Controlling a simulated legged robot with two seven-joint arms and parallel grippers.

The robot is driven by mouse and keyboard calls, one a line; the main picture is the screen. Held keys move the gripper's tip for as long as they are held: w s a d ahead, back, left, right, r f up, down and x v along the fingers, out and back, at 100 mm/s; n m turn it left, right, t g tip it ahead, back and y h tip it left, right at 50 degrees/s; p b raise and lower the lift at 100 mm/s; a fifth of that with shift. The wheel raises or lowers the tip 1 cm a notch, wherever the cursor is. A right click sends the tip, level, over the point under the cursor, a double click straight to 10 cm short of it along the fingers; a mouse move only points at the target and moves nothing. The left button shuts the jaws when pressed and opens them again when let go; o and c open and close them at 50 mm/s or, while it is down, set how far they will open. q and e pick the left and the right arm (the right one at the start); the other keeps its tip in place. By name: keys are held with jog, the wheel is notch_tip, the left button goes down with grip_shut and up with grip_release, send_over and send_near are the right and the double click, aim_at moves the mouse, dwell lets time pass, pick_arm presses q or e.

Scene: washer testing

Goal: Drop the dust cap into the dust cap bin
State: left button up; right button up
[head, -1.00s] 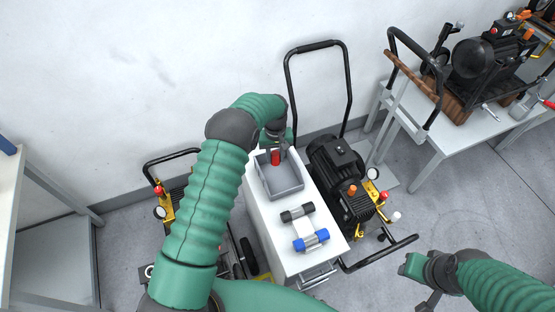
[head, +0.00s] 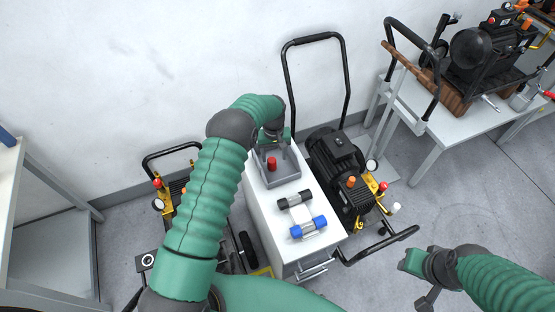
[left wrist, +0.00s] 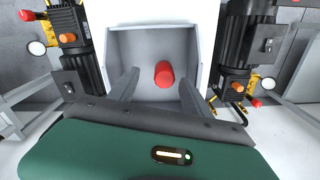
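The red dust cap (head: 271,163) shows inside the grey dust cap bin (head: 293,180), a square open tray on the white cabinet. In the left wrist view the cap (left wrist: 164,74) shows against the floor of the bin (left wrist: 120,42), with clear space on both sides. My left gripper (head: 275,154) is over the bin's far part. Its fingers (left wrist: 157,88) are spread apart and do not touch the cap. I cannot tell whether the cap rests fully on the bin floor. My right gripper (head: 420,285) is at the lower right, away from the cabinet; its finger opening is unclear.
On the white cabinet (head: 272,232), in front of the bin, lie a black-ended cylinder (head: 295,199) and a blue-ended cylinder (head: 308,227). Wheeled compressors (head: 340,165) flank the cabinet. A table with another machine (head: 470,115) stands at the right.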

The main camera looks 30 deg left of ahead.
pick_arm(q)
jog(key=shift+f, duration=0.1)
jog(key=shift+w+a, duration=0.1)
jog(key=shift+a, duration=0.35)
jog(key=r, duration=0.4)
jog(key=shift+a+r, duration=0.25)
jog(key=shift+a, duration=0.05)
notch_tip(320, 180, up, 12)
jog(key=b, duration=0.1)
jog(key=shift+d, duration=0.45)
pick_arm(e)
jog(key=shift+w+a+f, duration=0.15)
jog(key=shift+a+f, duration=0.35)
jog(key=shift+a, duration=0.15)
pick_arm(q)
jog(key=shift+d, duration=0.1)
